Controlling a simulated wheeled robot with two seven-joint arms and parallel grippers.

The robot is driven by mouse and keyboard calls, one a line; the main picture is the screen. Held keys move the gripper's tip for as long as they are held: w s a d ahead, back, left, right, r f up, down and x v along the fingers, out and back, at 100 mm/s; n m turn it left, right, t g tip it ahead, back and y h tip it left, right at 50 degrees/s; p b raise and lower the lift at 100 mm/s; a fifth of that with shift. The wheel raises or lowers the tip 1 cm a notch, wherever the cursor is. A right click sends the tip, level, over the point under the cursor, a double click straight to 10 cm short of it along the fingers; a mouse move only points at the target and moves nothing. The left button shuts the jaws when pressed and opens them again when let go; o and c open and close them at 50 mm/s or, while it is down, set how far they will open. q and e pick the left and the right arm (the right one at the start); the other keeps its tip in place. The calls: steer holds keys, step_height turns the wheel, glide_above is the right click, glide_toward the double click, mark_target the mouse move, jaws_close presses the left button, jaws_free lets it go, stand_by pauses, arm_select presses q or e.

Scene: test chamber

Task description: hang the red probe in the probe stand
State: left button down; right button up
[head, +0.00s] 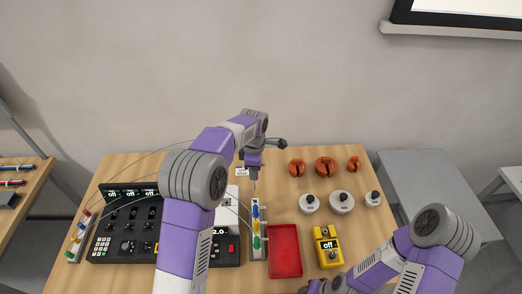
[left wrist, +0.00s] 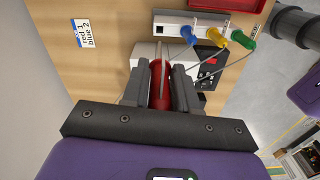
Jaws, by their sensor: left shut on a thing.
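My left gripper (head: 254,176) points down over the back middle of the table. In the left wrist view its two fingers (left wrist: 163,85) are shut on the red probe (left wrist: 160,92), with a thin cable nearby. In the head view the fingers hide most of the probe. The probe stand (head: 263,246) is a pale narrow rail in front of the gripper, holding blue, yellow and green probes. It also shows in the left wrist view (left wrist: 172,17), with a bare dark slot left of the blue probe. My right gripper (head: 322,287) is partly cut off at the bottom edge.
A red tray (head: 285,228) and yellow meter (head: 328,246) lie right of the stand. A black console (head: 125,245) and another rack of coloured plugs (head: 78,238) are at left. Orange-red and white knobbed pieces (head: 326,167) stand at right. A label card (left wrist: 87,33) lies behind.

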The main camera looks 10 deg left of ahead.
arm_select(q)
steer(key=shift+w+f, duration=0.25)
steer(key=shift+f, duration=0.2)
steer(key=shift+s, duration=0.45)
steer(key=shift+w+f, duration=0.15)
steer(key=shift+f, duration=1.05)
steer(key=shift+f+b, duration=1.3)
steer(key=shift+f, duration=0.4)
steer(key=shift+f+b, duration=0.45)
steer(key=shift+f, duration=0.45)
steer(key=shift+s+d+f+b, duration=0.1)
steer(key=shift+s+f+b, duration=0.1)
steer(key=shift+f+b, duration=0.2)
steer(key=shift+s+d+f+b, duration=0.1)
steer(key=shift+s+f+b, duration=0.05)
steer(key=shift+f+b, duration=0.2)
